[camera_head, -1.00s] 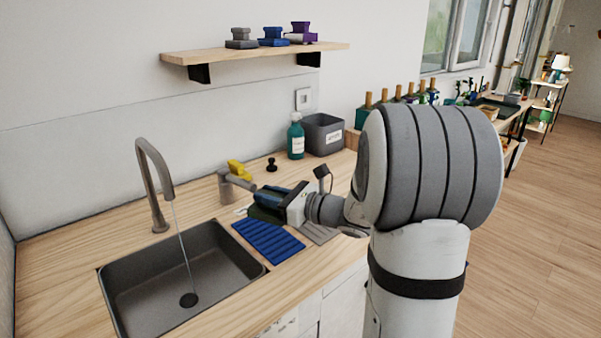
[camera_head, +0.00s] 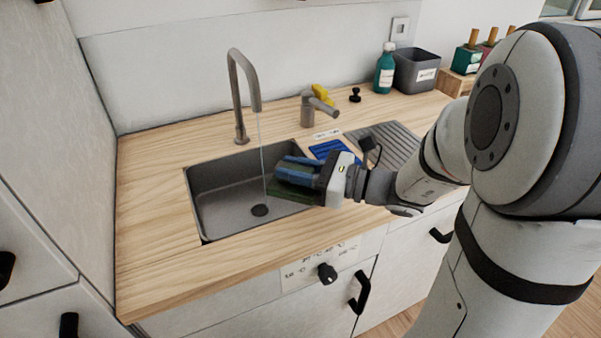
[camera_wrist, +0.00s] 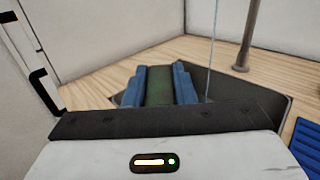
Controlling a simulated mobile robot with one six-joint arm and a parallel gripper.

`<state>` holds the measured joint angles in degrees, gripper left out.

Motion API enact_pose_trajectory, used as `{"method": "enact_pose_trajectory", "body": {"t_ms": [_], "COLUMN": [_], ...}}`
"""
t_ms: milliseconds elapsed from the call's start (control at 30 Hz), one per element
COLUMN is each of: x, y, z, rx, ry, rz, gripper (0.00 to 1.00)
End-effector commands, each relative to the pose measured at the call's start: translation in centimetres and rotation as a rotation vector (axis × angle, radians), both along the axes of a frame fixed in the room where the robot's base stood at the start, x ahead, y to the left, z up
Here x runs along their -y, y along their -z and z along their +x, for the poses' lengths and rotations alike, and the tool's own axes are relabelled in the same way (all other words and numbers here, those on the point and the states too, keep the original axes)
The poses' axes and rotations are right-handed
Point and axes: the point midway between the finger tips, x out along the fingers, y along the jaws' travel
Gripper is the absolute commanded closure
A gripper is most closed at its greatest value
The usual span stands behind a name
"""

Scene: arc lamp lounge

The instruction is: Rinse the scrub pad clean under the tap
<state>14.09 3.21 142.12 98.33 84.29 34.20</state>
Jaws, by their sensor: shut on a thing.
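My gripper (camera_head: 278,172) is shut on the green scrub pad (camera_head: 290,194) and holds it over the right part of the dark sink (camera_head: 215,200). In the wrist view the green pad (camera_wrist: 158,88) lies between the two blue fingers. The grey tap (camera_head: 237,95) stands behind the sink, and a thin stream of water (camera_head: 262,140) runs from it into the basin. In the wrist view the stream (camera_wrist: 211,45) falls to the right of the fingers, apart from the pad. The pad's underside is hidden, so I cannot tell how dirty it is.
Right of the sink are a blue ribbed mat (camera_head: 322,150) and a grey ribbed drainer (camera_head: 398,150). Behind stand a smaller grey fixture (camera_head: 312,108), a yellow object (camera_head: 323,94), a teal bottle (camera_head: 385,72) and a grey bin (camera_head: 416,72). The counter left of the sink is clear.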

Motion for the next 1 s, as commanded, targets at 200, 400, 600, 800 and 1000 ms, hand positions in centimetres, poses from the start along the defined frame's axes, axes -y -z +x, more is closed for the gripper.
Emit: {"method": "enact_pose_trajectory", "body": {"t_ms": [200,400,600,800,1000], "x": [-0.7,-1.3,-1.8,-2.4,-3.0], "y": [0.6,1.0,1.4,1.7,2.0], "z": [2.1,4.0,5.9,7.7,9.4], "rx": [0.000,0.000,-0.001,-0.001,0.000], "ry": [-0.002,-0.001,0.000,0.000,0.000], "rz": [0.000,0.000,0.000,0.000,0.000], "gripper": [1.00,1.00,1.00,1.00,1.00]}}
